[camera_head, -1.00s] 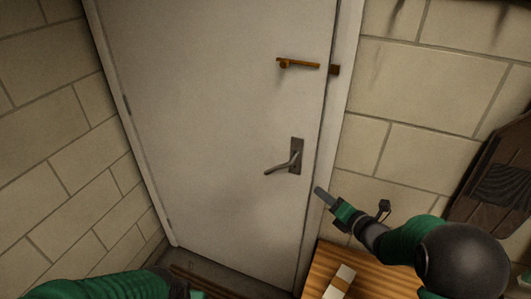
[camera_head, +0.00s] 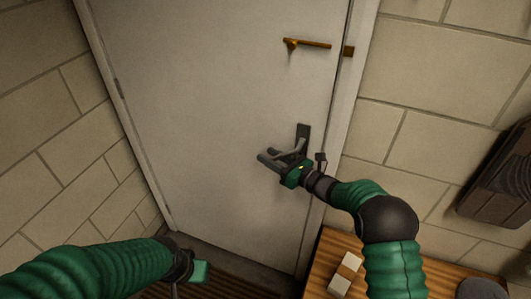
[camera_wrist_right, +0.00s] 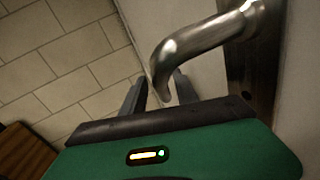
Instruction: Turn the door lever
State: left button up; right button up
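The white door (camera_head: 210,100) is shut in its frame. Its metal lever (camera_head: 293,149) sits on a dark plate (camera_head: 303,136) near the door's right edge. My right gripper (camera_head: 267,160) is at the lever, its fingers partly overlapping it in the head view. In the right wrist view the curved lever (camera_wrist_right: 205,38) reaches down to the left, its tip by the two fingers (camera_wrist_right: 158,88), which are apart. I cannot tell whether they touch it. My left gripper (camera_head: 195,272) is low at the left, away from the door lever; its fingers are not clear.
A brass latch (camera_head: 307,43) is higher on the door. A wooden table (camera_head: 330,252) with a pale block (camera_head: 345,273) stands below right. A dark panel (camera_head: 500,175) hangs on the right block wall. Another block wall (camera_head: 50,130) is on the left.

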jog(key=shift+w+a, duration=0.3)
jog(key=shift+a, duration=0.05)
jog(key=shift+w+d, duration=0.25)
jog(key=shift+w, duration=0.05)
jog(key=shift+s+a, duration=0.1)
jog(key=shift+a, duration=0.3)
grip_shut()
jog(key=shift+d+f, duration=0.1)
jog(key=shift+d, duration=0.1)
dwell(0.4)
